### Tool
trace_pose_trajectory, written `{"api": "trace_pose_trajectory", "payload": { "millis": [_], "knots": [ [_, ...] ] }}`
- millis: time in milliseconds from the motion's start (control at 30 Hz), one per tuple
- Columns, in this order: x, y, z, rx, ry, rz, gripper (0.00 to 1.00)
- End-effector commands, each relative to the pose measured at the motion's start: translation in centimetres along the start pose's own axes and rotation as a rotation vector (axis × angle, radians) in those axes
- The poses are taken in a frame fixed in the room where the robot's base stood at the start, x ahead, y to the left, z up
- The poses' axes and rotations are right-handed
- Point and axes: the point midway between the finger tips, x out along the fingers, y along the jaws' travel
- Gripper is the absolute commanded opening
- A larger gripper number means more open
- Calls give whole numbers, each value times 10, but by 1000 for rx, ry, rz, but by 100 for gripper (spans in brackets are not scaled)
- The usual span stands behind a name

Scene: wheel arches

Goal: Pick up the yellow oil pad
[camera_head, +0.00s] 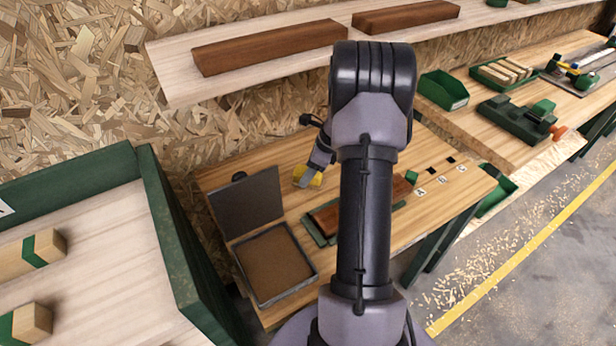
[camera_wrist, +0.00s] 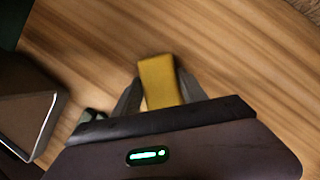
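The yellow oil pad (camera_wrist: 158,80) is a small block between the two fingers of my gripper (camera_wrist: 159,86) in the wrist view. A finger lies against each side of it, so my gripper looks shut on it. In the head view the pad (camera_head: 314,179) shows at the fingers, over the wooden bench left of my arm. The height of the pad above the bench is hard to judge.
An open tin (camera_head: 265,297) with a brown inside and a raised lid (camera_head: 246,203) stands left on the bench (camera_head: 283,183). A red-brown block (camera_head: 325,219) on a green base is partly behind my arm. Shelves hold dark wooden bars (camera_head: 270,47) above.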

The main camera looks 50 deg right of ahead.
Motion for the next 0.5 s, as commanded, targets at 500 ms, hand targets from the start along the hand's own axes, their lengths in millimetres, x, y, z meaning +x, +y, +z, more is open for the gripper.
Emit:
{"api": "trace_pose_trajectory", "payload": {
  "millis": [500],
  "knots": [
    [-11, 0, 5, -1, 0, 0, 2]
  ]
}}
